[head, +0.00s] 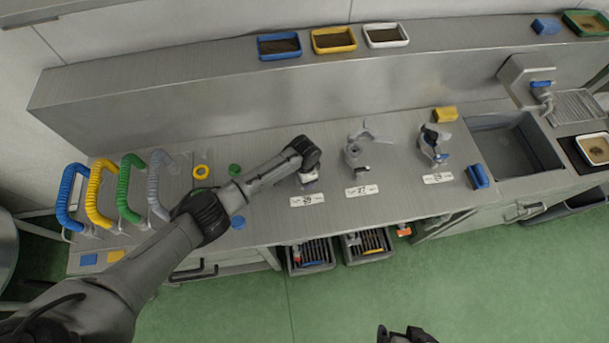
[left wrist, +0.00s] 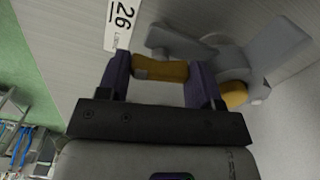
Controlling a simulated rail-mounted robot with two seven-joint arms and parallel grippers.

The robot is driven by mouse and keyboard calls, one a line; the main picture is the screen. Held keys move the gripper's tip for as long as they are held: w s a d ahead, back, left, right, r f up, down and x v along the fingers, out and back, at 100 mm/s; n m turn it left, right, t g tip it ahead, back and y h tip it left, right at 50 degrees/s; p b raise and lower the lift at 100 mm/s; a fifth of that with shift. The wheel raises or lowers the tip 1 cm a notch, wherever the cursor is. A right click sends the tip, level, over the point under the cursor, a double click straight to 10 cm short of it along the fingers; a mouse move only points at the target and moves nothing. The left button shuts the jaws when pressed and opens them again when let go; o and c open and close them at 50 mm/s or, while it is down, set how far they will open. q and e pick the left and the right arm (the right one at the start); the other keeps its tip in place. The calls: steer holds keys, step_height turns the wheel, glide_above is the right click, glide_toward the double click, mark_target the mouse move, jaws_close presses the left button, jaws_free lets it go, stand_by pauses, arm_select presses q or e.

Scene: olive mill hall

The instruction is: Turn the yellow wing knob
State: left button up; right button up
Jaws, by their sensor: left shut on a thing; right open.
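The yellow wing knob (left wrist: 162,70) shows in the left wrist view, between the two dark fingers of my left gripper (left wrist: 158,76). The left gripper is shut on it. The knob belongs to a grey fitting (left wrist: 185,42) beside the label reading 26. Another yellow part of the fitting (left wrist: 234,95) shows just right of the right finger. In the head view my left arm reaches over the counter to the leftmost fitting and hides the knob. My right gripper (head: 405,335) is at the bottom edge of the head view, away from the counter and only partly in frame.
Two more grey fittings (head: 356,150) (head: 433,146) stand to the right on the steel counter (head: 270,140). Coloured hoses (head: 103,190) arch at the left end. A sink (head: 515,148) is at the right. Trays (head: 334,40) line the back ledge.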

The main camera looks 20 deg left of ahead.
arm_select(q)
steer(key=m, duration=0.5)
steer(key=shift+m, duration=0.3)
steer(key=m, duration=0.4)
steer(key=shift+b, duration=0.4)
steer(key=m+b, duration=0.1)
steer(key=m, duration=0.5)
steer(key=shift+m+b, duration=0.7)
steer(key=shift+m, duration=1.7)
steer(key=o, duration=0.9)
